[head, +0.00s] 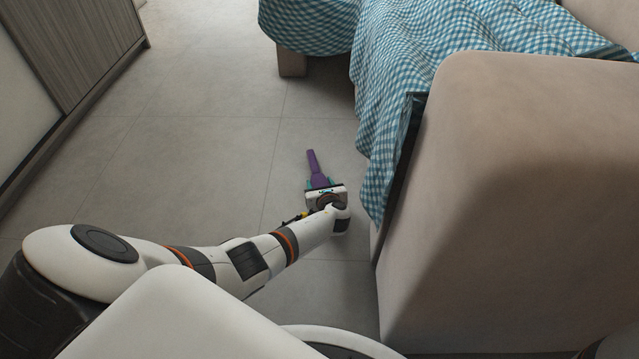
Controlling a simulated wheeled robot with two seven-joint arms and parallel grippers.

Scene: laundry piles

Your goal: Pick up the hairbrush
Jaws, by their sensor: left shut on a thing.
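The hairbrush (314,165) is purple, and its narrow handle points away from me over the grey tiled floor. Its near end goes in under my left gripper (321,186), which is shut on it. The white gripper body and wrist hide the near part of the brush. I cannot tell whether the brush touches the floor or is held just above it. My right gripper is not in view.
A beige sofa (530,150) with a blue checked cloth (385,120) hanging over its edge stands close on the right. A wooden cabinet (85,45) is at the upper left. The tiled floor (200,130) between them is clear.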

